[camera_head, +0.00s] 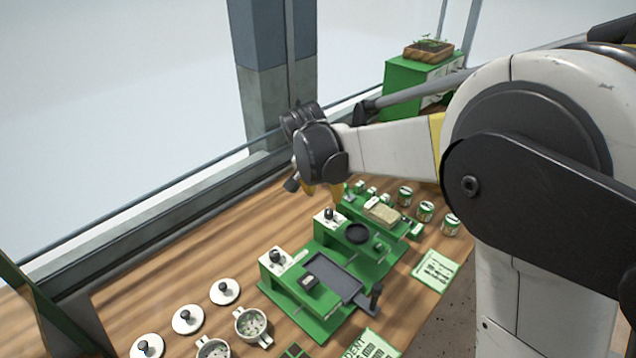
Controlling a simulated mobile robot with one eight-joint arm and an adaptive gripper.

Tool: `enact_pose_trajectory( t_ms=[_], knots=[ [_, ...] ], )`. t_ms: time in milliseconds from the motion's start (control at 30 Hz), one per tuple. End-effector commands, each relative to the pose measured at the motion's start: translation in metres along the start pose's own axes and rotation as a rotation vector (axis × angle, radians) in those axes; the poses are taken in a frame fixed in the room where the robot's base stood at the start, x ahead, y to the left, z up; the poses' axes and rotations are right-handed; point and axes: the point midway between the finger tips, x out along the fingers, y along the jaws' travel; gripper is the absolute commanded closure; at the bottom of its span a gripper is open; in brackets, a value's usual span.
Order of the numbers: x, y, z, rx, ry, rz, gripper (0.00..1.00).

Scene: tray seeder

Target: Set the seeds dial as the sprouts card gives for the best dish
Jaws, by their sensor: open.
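A green tray seeder (330,290) stands on the wooden bench. A black dial on a white plate (277,256) sits at its left end, and a second black dial on a white plate (328,214) sits farther back. Their labels are too small to read, so I cannot tell which is the seeds dial. White dishes with handles (252,325) stand at the front left, their contents unclear. A printed card (436,270) lies to the right, its text unreadable. My gripper (322,191), with yellow fingertips, is open and empty above the back dial, apparently apart from it.
White lids with dark knobs (187,319) lie left of the dishes. Another card (370,344) is cut off at the bottom edge. Several small tins (425,211) stand at the back right. A green box (415,85) bears a planted tray. Bare bench lies left of the seeder.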

Motion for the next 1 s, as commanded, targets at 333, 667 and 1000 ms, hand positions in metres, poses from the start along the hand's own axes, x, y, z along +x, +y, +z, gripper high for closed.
enact_pose_trajectory(
  t_ms=[333, 667, 1000],
  knots=[
    [0.054, -0.002, 0.000, 0.006, 0.000, 0.004, 0.55],
    [0.104, -0.002, 0.000, 0.004, 0.000, 0.002, 0.55],
    [0.110, -0.002, -0.001, 0.004, 0.000, 0.002, 0.55]
  ],
)
